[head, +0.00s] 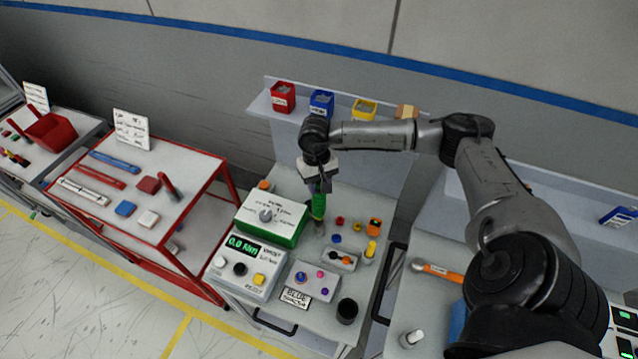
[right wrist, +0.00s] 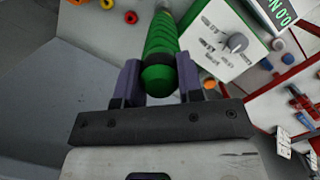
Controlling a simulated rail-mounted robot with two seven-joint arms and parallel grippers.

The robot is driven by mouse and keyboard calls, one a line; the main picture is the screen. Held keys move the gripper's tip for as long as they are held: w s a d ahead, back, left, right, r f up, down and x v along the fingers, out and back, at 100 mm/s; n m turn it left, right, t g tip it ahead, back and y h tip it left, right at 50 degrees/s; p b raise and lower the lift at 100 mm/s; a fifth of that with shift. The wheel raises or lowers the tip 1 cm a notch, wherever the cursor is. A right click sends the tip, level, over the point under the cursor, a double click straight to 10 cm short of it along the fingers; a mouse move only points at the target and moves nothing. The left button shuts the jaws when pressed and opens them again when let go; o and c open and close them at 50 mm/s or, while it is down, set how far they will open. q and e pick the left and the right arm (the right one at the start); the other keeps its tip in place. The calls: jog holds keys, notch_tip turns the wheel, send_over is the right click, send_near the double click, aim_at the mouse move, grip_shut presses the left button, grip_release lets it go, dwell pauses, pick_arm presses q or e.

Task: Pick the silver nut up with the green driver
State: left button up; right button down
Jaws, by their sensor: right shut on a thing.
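The green driver (head: 319,206) is upright in my right gripper (head: 318,188), over the left part of the grey worktable. My right gripper is shut on its green handle, which also shows between the two fingers in the right wrist view (right wrist: 161,50). The driver's grey lower end is at or just above the table, beside the green-sided box; I cannot tell whether it touches anything. I cannot make out the silver nut; it may be hidden at the driver's lower end. My left gripper is not in view.
The green-sided dial box (head: 272,217) stands close left of the driver. Small coloured nuts, including a red one (head: 340,220) and a blue one (head: 336,239), lie to its right. A display box (head: 246,268) and a black cup (head: 347,311) stand nearer the front.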

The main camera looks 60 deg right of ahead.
jog(key=shift+f+b, duration=0.25)
jog(key=shift+b, duration=0.05)
dwell(0.4)
jog(key=shift+r, duration=0.1)
jog(key=shift+r+p, duration=0.3)
jog(key=shift+r, duration=0.25)
jog(key=shift+r+p, duration=0.6)
jog(key=shift+r, duration=1.05)
